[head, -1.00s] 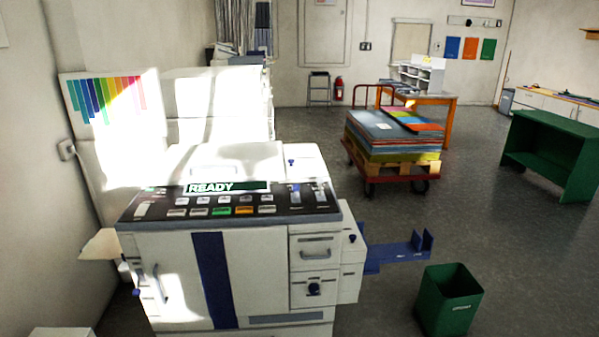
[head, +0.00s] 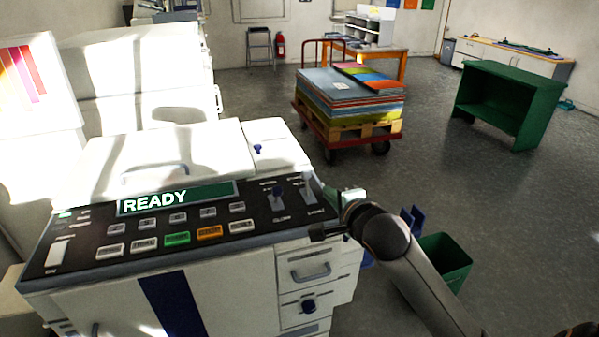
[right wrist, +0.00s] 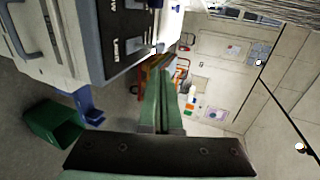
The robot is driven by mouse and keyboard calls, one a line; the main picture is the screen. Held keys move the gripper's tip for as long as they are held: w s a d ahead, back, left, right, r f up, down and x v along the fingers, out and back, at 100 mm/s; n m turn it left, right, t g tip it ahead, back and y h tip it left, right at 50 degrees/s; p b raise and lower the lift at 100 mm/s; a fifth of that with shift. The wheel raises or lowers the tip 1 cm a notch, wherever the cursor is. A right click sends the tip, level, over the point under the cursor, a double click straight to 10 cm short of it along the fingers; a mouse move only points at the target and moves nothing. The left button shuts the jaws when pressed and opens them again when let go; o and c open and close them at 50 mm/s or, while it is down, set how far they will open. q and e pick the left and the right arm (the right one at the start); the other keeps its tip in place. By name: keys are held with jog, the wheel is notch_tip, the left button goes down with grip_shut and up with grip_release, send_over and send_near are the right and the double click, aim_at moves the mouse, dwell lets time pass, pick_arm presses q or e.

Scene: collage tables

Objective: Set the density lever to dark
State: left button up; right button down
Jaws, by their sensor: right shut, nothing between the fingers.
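The white copier machine (head: 225,285) stands in front of me with a dark control panel (head: 75,235) and a green READY display (head: 180,197). Two slide levers sit at the panel's right end: a left slider (head: 277,196) and a right slider (head: 304,187). Their small labels are blurred; the right one's lower label seems to read LIGHT, so it looks like the density lever. My right gripper (head: 322,188) is shut and empty beside the panel's right edge, close to the right slider. Its green fingers (right wrist: 166,85) are together in the right wrist view. My left gripper is out of view.
A green bin (head: 445,258) stands on the floor right of the machine. A cart (head: 350,143) with stacked paper is behind, and a green bench (head: 510,100) is further right. The floor between them is clear.

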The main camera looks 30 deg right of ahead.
aim_at(308, 175)
pick_arm(q)
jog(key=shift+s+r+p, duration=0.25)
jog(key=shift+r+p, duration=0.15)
jog(key=shift+p, duration=0.05)
pick_arm(e)
jog(key=x, duration=1.3)
jog(key=shift+w+d, duration=0.2)
jog(key=shift+d+f, duration=0.1)
